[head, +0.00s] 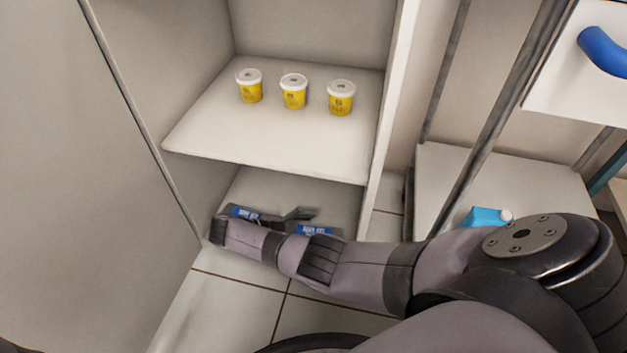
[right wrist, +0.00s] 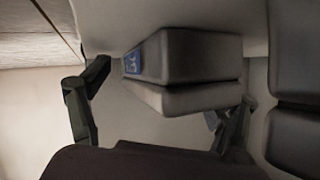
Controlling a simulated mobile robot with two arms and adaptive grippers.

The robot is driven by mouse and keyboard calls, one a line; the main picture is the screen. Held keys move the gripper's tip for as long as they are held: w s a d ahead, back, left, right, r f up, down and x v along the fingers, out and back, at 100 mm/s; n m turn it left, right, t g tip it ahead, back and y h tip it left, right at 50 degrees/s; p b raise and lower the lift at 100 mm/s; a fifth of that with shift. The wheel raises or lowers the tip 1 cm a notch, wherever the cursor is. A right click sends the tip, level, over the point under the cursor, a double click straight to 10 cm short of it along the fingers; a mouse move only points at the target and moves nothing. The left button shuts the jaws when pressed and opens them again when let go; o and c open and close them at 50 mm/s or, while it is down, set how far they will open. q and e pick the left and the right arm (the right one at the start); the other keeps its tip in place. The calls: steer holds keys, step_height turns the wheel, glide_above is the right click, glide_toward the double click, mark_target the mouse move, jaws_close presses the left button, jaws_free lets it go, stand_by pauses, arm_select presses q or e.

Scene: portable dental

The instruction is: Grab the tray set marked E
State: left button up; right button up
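Two grey tray sets with blue labels lie in the cabinet's lower compartment in the head view, one at the left (head: 245,214) and one at the right (head: 314,230). Their letters are too small to read, and my right arm hides much of both. In the right wrist view, a grey tray set (right wrist: 190,70) with a blue label at its left end lies ahead, between the spread fingers of my right gripper (right wrist: 158,95). The gripper is open and does not hold it. I cannot tell which letter this one bears. My left gripper is not in view.
Three yellow tubs with white lids (head: 293,91) stand on the shelf (head: 270,150) above my right arm. Cabinet walls (head: 392,110) bound the compartment on both sides. Another grey case (right wrist: 295,55) shows at the right of the wrist view. A blue carton (head: 485,216) stands outside, right.

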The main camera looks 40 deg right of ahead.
steer(key=shift+s+f, duration=0.1)
steer(key=c, duration=1.4)
